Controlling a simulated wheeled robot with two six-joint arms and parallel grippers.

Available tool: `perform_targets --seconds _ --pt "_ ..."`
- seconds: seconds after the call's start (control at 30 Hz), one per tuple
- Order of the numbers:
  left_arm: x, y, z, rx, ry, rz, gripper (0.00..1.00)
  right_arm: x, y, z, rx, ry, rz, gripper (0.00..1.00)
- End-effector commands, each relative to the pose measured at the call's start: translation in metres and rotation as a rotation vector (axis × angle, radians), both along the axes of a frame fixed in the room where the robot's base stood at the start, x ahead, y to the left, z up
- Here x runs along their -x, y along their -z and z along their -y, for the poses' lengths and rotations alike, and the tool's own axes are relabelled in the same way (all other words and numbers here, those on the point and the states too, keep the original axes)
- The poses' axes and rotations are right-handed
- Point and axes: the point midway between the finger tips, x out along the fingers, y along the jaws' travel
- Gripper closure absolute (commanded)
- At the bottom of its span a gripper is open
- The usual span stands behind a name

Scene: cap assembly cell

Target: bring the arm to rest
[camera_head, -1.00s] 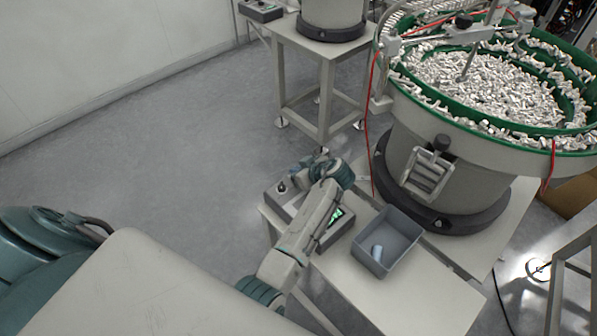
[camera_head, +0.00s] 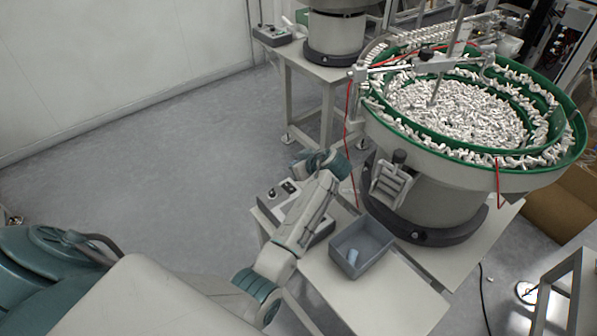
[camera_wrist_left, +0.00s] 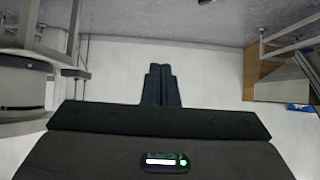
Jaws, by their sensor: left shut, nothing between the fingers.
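My left arm comes in from the left in the head view and bends up over the near table, with its wrist (camera_head: 322,163) raised above the control box. The fingers cannot be made out there. In the left wrist view my left gripper (camera_wrist_left: 160,68) has its two dark fingers together, with nothing between them. A grey bin (camera_head: 337,253) stands on the table to the right of the forearm, apart from it. A small pale blue-white cylindrical piece (camera_head: 352,257) lies in the bin. My right gripper is in neither view.
A control box (camera_head: 283,193) is partly hidden behind my forearm. A large bowl feeder (camera_head: 440,207) full of white parts stands beside the bin, with a red cable (camera_head: 348,130) hanging near my wrist. Another table (camera_head: 300,62) stands farther back. Open floor (camera_head: 150,180) lies to the left.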

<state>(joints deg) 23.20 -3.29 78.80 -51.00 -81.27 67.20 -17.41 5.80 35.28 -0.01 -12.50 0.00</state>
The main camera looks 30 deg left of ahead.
Motion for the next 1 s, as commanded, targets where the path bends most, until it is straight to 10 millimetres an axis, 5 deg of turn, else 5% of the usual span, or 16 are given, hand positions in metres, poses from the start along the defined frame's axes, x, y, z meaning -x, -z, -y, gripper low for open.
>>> perform_targets --seconds 0.3,0.67,0.83,1.0 --pt "-0.001 -0.003 -0.001 0.0 0.003 0.0 1.0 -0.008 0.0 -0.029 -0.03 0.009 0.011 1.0" --pt "0.001 -0.001 -0.001 0.002 0.006 -0.005 1.0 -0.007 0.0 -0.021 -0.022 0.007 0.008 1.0" --pt "0.038 0.021 -0.003 0.036 0.067 -0.08 1.0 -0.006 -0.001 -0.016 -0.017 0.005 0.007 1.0" --pt "0.116 0.051 0.0 0.106 0.234 -0.226 1.0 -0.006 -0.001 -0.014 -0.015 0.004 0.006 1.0"
